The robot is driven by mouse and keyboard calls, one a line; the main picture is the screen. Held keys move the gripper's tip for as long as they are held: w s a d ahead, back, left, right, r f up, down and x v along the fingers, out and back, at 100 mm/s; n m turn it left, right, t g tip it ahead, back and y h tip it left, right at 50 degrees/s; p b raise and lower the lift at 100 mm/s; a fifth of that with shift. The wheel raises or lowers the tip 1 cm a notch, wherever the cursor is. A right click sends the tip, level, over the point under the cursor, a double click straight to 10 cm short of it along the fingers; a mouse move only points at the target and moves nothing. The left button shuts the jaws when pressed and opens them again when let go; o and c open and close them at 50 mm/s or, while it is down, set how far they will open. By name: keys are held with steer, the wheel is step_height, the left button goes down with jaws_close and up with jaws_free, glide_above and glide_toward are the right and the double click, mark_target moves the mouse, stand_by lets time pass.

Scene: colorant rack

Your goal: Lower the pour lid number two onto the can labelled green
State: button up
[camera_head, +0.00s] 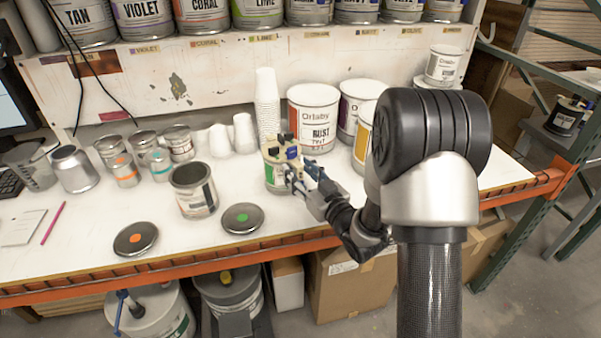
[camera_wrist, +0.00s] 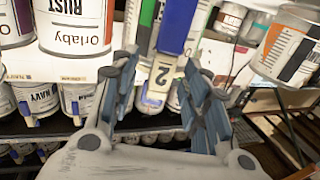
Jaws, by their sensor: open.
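The can labelled green (camera_head: 275,180), white with a green patch, stands on the bench in the head view. The pour lid number two (camera_head: 281,152), beige with dark knobs and a blue part, sits at the can's top; whether it is fully seated is hard to tell. In the wrist view the lid's tag marked "2" (camera_wrist: 161,76) shows between my fingers, with blue and green parts beyond it. My gripper (camera_head: 305,178) is to the right of the can; its two blue-grey fingers (camera_wrist: 160,88) are apart, on either side of the tag. The can's right side is partly hidden by my gripper.
An open can (camera_head: 195,190) stands to the left. Flat lids with an orange dot (camera_head: 136,239) and a green dot (camera_head: 242,218) lie in front. A large Rust can (camera_head: 313,118) and a cup stack (camera_head: 267,100) stand close behind. Small metal cups (camera_head: 143,145) are at left.

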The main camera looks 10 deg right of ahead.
steer(key=v, duration=0.7)
steer(key=shift+s, duration=0.25)
steer(key=shift+d, duration=0.1)
steer(key=s+d+r+m+g+h, duration=0.2)
steer(key=s+r+g+h, duration=0.4)
steer(key=s+a+g, duration=0.3)
steer(key=s, duration=0.8)
steer(key=s+a+r+m+g, duration=0.1)
steer(key=s+a+g, duration=0.2)
steer(key=s, duration=0.9)
steer(key=shift+s+r+g+y, duration=0.2)
steer(key=shift+g+y, duration=0.1)
steer(key=shift+y, duration=0.1)
